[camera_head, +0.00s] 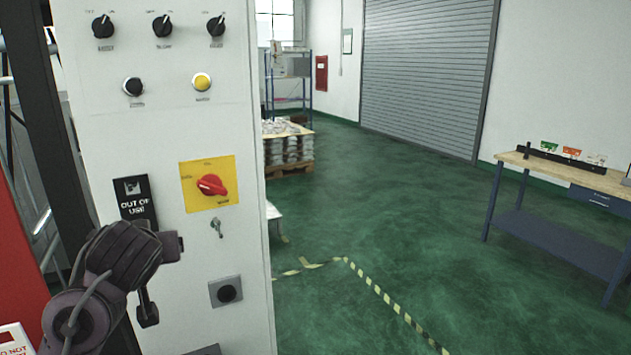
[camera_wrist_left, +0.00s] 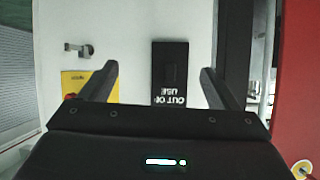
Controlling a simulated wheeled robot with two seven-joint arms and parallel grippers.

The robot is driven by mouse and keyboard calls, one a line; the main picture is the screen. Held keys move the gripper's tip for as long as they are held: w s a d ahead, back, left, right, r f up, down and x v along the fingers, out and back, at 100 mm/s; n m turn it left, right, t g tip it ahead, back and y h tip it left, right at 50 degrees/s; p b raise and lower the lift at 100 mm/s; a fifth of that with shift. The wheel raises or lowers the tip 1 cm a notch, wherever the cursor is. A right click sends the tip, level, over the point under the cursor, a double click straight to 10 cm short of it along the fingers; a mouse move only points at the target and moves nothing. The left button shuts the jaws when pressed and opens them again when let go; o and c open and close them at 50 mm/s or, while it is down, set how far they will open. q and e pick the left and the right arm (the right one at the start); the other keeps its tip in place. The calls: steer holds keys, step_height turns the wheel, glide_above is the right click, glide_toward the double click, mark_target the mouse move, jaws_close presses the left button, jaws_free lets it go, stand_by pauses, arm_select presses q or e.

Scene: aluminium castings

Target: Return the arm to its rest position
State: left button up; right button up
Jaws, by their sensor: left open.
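My left gripper (camera_head: 162,278) is at the lower left of the head view, in front of the white control cabinet. In the left wrist view its two fingers (camera_wrist_left: 158,84) are spread wide with nothing held between them. A black "OUT OF USE" tag (camera_head: 135,190) is on the cabinet face, just above my gripper, which may cover its lower part. The tag also shows between the fingers in the wrist view (camera_wrist_left: 170,70), upside down and apart from them. My right arm and gripper are not in view.
The white cabinet (camera_head: 170,130) carries knobs, buttons, a red rotary switch (camera_head: 211,185) on a yellow plate and a key (camera_head: 216,228). A red panel (camera_head: 20,260) stands at the left. Green floor is open to the right, with a workbench (camera_head: 560,172) and a loaded pallet (camera_head: 288,165) beyond.

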arm_select(q)
steer(key=s+d+f+m+g+h, duration=0.2)
steer(key=s+d+f, duration=0.25)
steer(key=f, duration=0.55)
steer(key=s+d+f+m+g+h, duration=0.25)
steer(key=s+d+f, duration=0.2)
steer(key=f, duration=0.55)
steer(key=s+d+f+m+g+h, duration=0.1)
steer(key=s+d+f, duration=0.1)
steer(key=s+f, duration=0.4)
steer(key=s+d+f+m+g+h, duration=0.1)
steer(key=s+d+f+m+g, duration=0.1)
steer(key=s+f, duration=0.5)
steer(key=s+f+g+b, duration=0.1)
steer(key=s+f, duration=0.1)
steer(key=f, duration=1.3)
steer(key=s+f, duration=0.2)
steer(key=f, duration=1.3)
steer(key=s+a+f+g+b, duration=0.1)
steer(key=s+a+f, duration=0.2)
steer(key=s+f, duration=1.5)
steer(key=shift+s+a, duration=0.15)
steer(key=shift+s, duration=0.35)
steer(key=shift+y, duration=0.25)
